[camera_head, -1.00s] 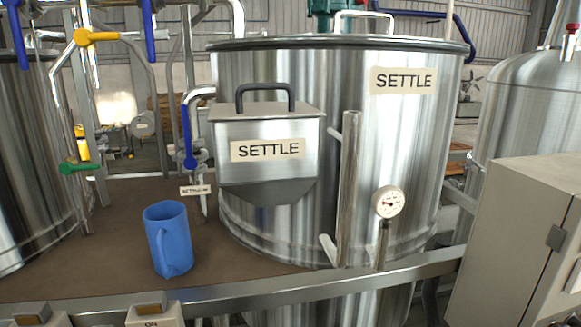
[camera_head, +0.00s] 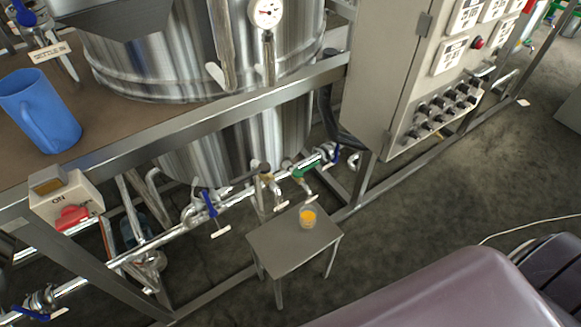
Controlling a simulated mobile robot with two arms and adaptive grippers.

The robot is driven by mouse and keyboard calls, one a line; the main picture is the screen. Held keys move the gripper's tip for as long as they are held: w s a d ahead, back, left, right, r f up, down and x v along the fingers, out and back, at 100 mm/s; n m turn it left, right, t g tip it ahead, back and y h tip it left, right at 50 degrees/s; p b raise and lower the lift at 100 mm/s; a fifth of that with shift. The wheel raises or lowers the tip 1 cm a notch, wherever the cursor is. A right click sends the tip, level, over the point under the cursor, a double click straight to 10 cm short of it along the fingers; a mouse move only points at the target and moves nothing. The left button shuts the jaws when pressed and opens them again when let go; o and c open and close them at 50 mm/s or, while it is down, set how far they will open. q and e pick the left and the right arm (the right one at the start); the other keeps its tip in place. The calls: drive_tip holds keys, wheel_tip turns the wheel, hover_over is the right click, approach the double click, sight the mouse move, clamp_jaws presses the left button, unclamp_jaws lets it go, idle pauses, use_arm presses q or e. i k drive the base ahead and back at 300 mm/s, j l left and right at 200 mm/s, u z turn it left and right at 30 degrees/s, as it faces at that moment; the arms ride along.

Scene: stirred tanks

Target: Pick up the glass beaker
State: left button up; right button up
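A small glass beaker (camera_head: 307,219) with orange content stands upright on a low grey metal stool (camera_head: 283,252), right of centre in the head view. It is near the stool's far right part, below the pipe valves. It is small in the picture, so fine detail is hard to tell. Neither of my grippers is in view.
A blue pitcher (camera_head: 40,110) stands on the brown platform at left. A metal frame rail (camera_head: 190,118), pipes with a green valve handle (camera_head: 305,168), a blue valve handle (camera_head: 210,203) and a grey control cabinet (camera_head: 392,80) surround the stool. Open floor (camera_head: 440,190) lies to the right.

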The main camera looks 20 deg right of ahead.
sight(307, 213)
drive_tip(key=j+z, duration=0.1)
drive_tip(key=z, duration=0.75)
